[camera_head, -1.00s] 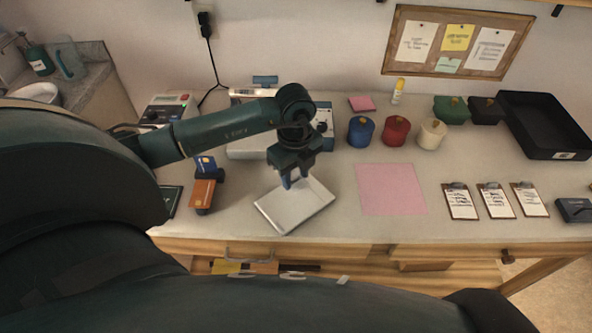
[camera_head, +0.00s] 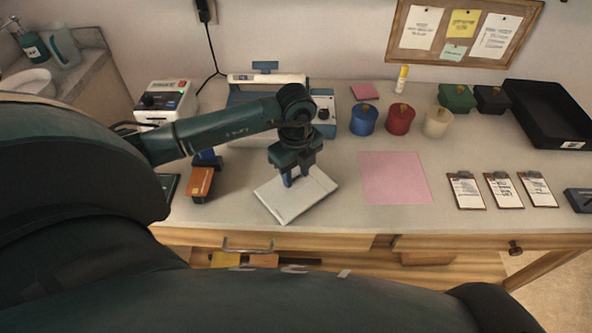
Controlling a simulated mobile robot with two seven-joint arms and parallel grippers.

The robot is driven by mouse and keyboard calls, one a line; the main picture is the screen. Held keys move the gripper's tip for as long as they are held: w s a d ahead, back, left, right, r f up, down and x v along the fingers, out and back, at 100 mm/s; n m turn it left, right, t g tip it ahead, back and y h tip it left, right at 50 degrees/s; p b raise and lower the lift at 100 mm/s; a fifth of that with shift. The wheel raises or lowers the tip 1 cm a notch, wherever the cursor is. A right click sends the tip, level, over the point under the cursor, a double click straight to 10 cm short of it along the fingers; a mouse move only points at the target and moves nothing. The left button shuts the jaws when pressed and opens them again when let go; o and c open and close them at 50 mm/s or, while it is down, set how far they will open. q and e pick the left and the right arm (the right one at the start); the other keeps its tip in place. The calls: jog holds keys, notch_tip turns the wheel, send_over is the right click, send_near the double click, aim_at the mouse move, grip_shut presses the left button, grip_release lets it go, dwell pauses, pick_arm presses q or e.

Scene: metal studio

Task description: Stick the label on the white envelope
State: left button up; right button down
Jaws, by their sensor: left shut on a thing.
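The white envelope (camera_head: 290,207) lies flat on the table, turned at an angle, left of the pink sheet. My left gripper (camera_head: 295,183) points down over the envelope's upper middle. Its fingertips are at or just above the envelope's surface; I cannot tell whether they touch. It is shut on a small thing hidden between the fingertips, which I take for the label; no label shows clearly. My right gripper is not in view.
A pink sheet (camera_head: 395,178) lies right of the envelope, with blue (camera_head: 363,121), red and white lidded pots behind it. Several clipboards (camera_head: 466,191) and a black tray (camera_head: 548,115) are at the right. An orange-brown item (camera_head: 201,182) stands left. A drawer front (camera_head: 320,240) lies below the table edge.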

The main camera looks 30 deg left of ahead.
pick_arm(q)
jog(key=shift+f+b, duration=0.3)
jog(key=shift+f, duration=0.15)
jog(key=shift+f+b, duration=0.75)
jog(key=shift+f, duration=0.35)
jog(key=o, duration=1)
